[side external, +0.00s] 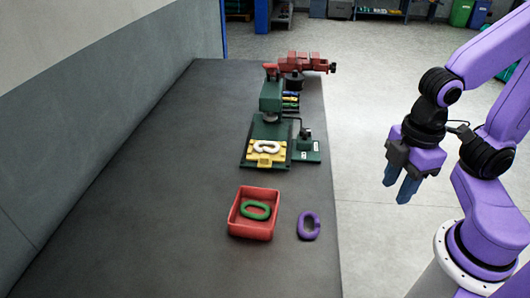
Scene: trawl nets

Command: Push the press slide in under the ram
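The green press (271,95) stands on the bench with its ram (270,117) pointing down. The yellow press slide (264,161) sits at the near end of the press base, pulled out in front of the ram. A white link (266,147) lies on the slide. My gripper (395,193) hangs in the air to the right of the bench, well apart from the press. Its two blue fingers point down with a gap between them, and nothing is held.
A red tray (233,222) holding a green link (257,211) stands nearer than the press. A purple link (309,226) lies right of it. A red vise (305,62) and several coloured pieces (291,101) are behind. The bench's left side is clear.

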